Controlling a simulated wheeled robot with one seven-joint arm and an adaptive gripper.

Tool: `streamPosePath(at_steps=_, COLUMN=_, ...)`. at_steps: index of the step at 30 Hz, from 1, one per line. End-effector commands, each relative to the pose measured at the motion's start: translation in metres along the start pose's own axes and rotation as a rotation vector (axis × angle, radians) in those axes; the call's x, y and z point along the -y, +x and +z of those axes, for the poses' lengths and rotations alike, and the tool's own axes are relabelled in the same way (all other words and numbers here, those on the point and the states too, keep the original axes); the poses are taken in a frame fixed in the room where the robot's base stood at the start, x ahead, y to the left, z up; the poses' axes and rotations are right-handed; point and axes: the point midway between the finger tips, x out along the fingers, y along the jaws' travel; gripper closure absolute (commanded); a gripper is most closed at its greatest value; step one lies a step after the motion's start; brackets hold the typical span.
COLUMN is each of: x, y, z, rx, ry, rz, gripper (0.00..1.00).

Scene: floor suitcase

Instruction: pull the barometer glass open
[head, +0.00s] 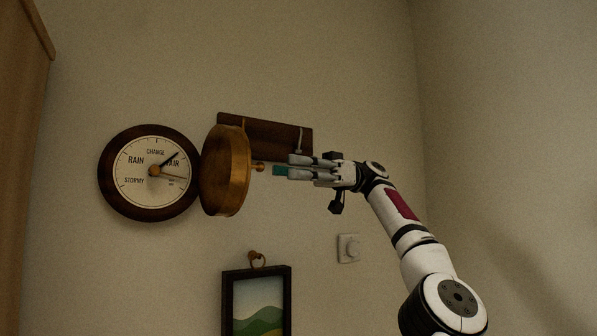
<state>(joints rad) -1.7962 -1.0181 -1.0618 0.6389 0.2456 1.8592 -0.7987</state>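The barometer (124,193) hangs on the wall at the left, a round dark wooden case with a white dial reading RAIN, CHANGE, FAIR and STORMY. Its brass-rimmed glass (228,172) stands swung out from the right side of the case, seen nearly edge-on, so the dial is uncovered. A small brass knob (259,167) sticks out on the right of the glass. My gripper (289,167) is to the right of the knob, pointing left, with a visible gap between them. Its fingers look close together, and the space between them is hard to see. It does not hold the knob.
A dark wooden board (262,132) with a small pale hook is on the wall behind the glass and gripper. A framed landscape picture (285,300) hangs below from a peg. Wooden furniture (22,120) stands at the far left.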

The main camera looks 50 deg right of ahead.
Motion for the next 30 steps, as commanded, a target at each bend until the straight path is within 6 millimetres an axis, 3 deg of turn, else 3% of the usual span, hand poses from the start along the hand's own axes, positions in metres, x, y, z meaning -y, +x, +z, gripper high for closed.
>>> streamPosePath(at_steps=10, x=0.0, y=-0.016, z=0.0, rx=0.0, ry=0.001, rz=0.0, gripper=0.66)
streamPosePath(at_steps=30, x=0.002, y=-0.017, z=0.0, rx=0.002, ry=0.002, rz=0.002, gripper=0.66)
